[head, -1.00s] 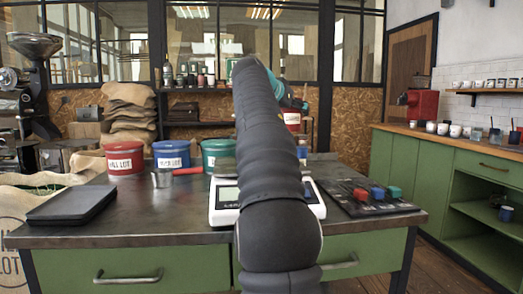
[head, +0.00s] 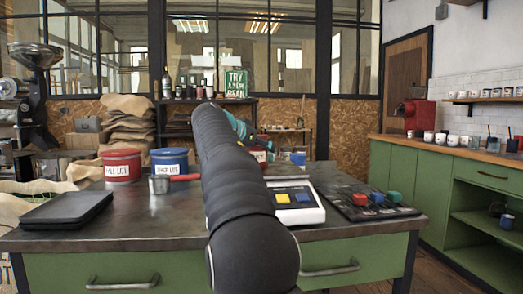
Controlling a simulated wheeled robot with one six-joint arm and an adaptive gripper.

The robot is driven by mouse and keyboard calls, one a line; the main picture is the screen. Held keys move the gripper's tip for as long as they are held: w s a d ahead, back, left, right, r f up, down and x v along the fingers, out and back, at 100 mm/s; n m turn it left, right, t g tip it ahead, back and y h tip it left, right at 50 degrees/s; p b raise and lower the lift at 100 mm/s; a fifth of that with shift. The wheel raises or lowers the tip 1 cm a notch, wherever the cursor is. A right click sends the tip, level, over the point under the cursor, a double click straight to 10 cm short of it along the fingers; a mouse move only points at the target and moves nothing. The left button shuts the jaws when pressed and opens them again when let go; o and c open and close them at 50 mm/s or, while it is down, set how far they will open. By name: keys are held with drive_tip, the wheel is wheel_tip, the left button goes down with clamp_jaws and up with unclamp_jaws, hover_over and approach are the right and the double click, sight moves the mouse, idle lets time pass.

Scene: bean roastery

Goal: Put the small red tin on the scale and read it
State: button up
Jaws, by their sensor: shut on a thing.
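The small red tin (head: 261,156) with a white label shows just right of my arm, mostly hidden behind it. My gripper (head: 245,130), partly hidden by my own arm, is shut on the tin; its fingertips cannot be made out. The tin appears above and behind the scale; I cannot tell the gap. The white scale (head: 311,214) stands on the dark table. Its right part shows, with yellow and blue buttons and a grey plate (head: 288,178). My arm hides its left part and its display.
A large red tin (head: 121,166), a large blue tin (head: 169,161) and a red-handled metal scoop (head: 160,185) stand behind left. A black tray (head: 66,208) lies at the left. A black mat (head: 385,213) at the right holds small red, blue and green pieces.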

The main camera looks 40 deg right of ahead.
drive_tip(key=shift+f, duration=0.2)
drive_tip(key=o, duration=1.3)
drive_tip(key=shift+c, duration=0.2)
drive_tip(key=shift+r, duration=0.25)
drive_tip(key=v, duration=1.2)
